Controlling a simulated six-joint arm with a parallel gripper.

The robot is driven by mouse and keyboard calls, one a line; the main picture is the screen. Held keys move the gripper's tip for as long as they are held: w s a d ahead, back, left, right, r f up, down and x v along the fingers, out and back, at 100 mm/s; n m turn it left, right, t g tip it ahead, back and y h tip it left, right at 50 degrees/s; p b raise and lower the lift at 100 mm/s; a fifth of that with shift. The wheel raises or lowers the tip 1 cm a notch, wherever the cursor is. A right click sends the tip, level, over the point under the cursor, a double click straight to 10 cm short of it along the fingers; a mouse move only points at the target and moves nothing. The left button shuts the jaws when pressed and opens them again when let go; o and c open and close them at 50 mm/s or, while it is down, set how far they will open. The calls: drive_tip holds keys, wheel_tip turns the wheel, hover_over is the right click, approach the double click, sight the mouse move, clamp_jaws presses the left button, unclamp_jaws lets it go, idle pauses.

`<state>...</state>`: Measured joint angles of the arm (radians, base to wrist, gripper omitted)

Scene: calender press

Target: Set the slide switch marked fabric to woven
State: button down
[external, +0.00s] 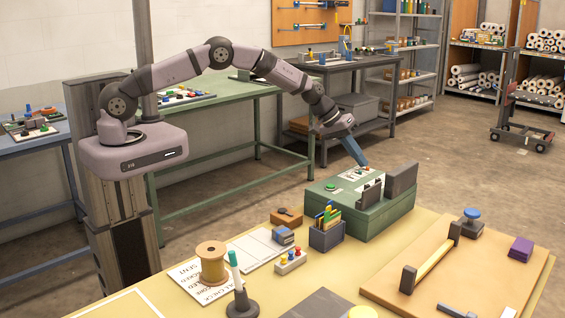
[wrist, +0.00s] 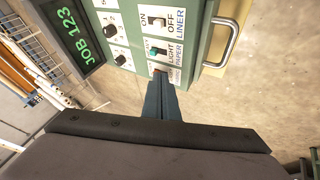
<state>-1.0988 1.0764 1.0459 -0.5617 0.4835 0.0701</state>
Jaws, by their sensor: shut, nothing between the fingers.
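The green press control box (external: 375,221) stands on the table in the external view. My gripper (external: 363,163) is shut and empty, pointing down at the box's top panel. In the wrist view my gripper's fingertips (wrist: 160,78) are at the slide switch marked fabric (wrist: 158,70), covering most of it. Only a small reddish-brown bit of it shows. Its setting is hidden, and I cannot tell whether the fingertips touch it. The fabric label (wrist: 178,76) is partly readable beside the fingers.
The paper switch (wrist: 158,50) with a teal slider and the liner switch (wrist: 157,20) sit in line beyond the fabric switch. Knobs (wrist: 115,44) and a JOB 123 display (wrist: 72,32) are to the left. A metal handle (wrist: 228,38) is at the right.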

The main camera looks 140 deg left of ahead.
sight(356, 166)
drive_tip(key=shift+s, duration=0.1)
drive_tip(key=shift+s+f+b, duration=0.15)
drive_tip(key=shift+s+b, duration=0.7)
drive_tip(key=shift+b, duration=0.2)
drive_tip(key=shift+s+f+b, duration=0.1)
drive_tip(key=shift+s+b, duration=1)
drive_tip(key=shift+s, duration=0.05)
drive_tip(key=b+v, duration=0.2)
drive_tip(key=v, duration=0.8)
drive_tip(key=shift+r+b, duration=0.25)
drive_tip(key=shift+b, duration=0.1)
drive_tip(key=shift+d, duration=0.1)
